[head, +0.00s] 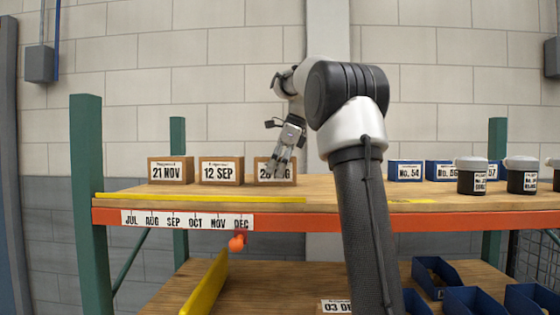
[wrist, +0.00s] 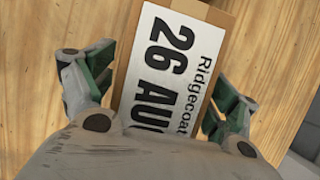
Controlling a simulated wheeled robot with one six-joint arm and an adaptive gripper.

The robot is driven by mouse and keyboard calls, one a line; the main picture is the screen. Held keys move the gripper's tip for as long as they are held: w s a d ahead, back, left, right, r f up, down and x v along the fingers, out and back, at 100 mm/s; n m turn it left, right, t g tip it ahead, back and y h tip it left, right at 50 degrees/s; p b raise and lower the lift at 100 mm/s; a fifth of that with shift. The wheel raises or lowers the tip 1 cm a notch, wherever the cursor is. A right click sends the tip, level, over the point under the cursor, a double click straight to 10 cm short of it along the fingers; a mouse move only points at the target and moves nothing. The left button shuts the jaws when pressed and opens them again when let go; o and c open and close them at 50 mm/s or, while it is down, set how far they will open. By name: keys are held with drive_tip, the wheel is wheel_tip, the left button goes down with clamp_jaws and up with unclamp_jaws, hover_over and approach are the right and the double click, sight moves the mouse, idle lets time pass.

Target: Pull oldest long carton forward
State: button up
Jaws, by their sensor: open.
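Three brown cartons with white date labels stand in a row on the upper shelf: 21 NOV (head: 170,170), 12 SEP (head: 221,171) and, at the right, one partly hidden behind my gripper (head: 277,166). The wrist view shows that third carton (wrist: 180,70) with the label "Ridgecoat 26 AUG", tilted in the picture. My gripper (wrist: 164,73) is open, one finger on each side of this carton. I cannot tell whether the fingers touch it. The carton's lower label end is hidden by my gripper body.
A yellow strip (head: 200,197) runs along the shelf front, above an orange beam with a month scale (head: 187,219). Blue bins (head: 405,170) and dark tubs (head: 472,180) stand at the right. The lower shelf holds a yellow divider (head: 206,285) and several blue bins.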

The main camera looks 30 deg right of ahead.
drive_tip(key=shift+a+f, duration=0.1)
drive_tip(key=shift+f, duration=0.05)
drive_tip(key=shift+c, duration=0.3)
drive_tip(key=c, duration=1.3)
